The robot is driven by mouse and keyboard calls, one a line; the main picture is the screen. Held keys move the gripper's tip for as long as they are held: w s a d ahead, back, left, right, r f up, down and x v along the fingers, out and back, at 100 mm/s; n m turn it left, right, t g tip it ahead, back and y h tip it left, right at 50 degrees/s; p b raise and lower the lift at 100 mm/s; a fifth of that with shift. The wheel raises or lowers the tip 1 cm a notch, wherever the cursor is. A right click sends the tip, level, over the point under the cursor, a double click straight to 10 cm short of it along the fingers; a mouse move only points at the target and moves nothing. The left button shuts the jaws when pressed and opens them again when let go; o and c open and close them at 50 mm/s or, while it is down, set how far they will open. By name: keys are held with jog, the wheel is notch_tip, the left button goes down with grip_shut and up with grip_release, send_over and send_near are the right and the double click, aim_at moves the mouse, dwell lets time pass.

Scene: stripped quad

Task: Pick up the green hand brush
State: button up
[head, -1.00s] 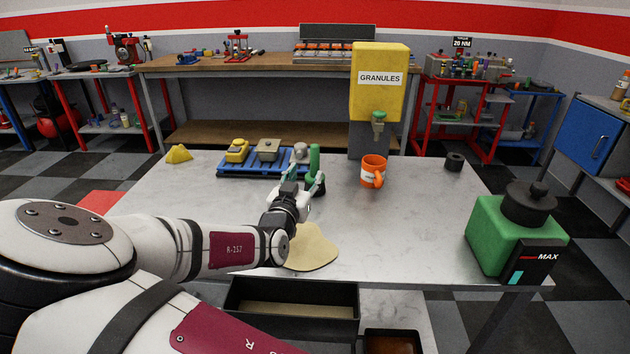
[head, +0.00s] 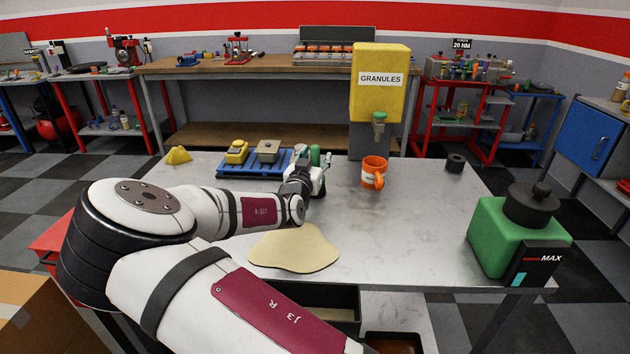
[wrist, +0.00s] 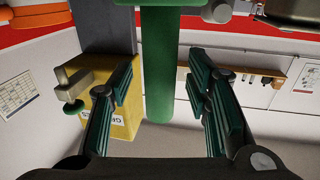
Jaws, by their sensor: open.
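The green hand brush (head: 315,153) stands at the back middle of the table, by the right end of the blue pallet. My gripper largely hides it in the head view, where only a green part shows. In the wrist view its green handle (wrist: 160,75) runs between my two spread fingers, with a visible gap on each side. My gripper (wrist: 166,85) is open and holds nothing. In the head view my gripper (head: 312,178) is right in front of the brush. I cannot tell how deep the handle sits between the fingers.
The blue pallet (head: 230,170) carries yellow and grey items. An orange mug (head: 372,172) and the yellow granules dispenser (head: 379,90) stand to the right. A green container (head: 508,235) stands at the right.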

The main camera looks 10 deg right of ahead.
grip_shut()
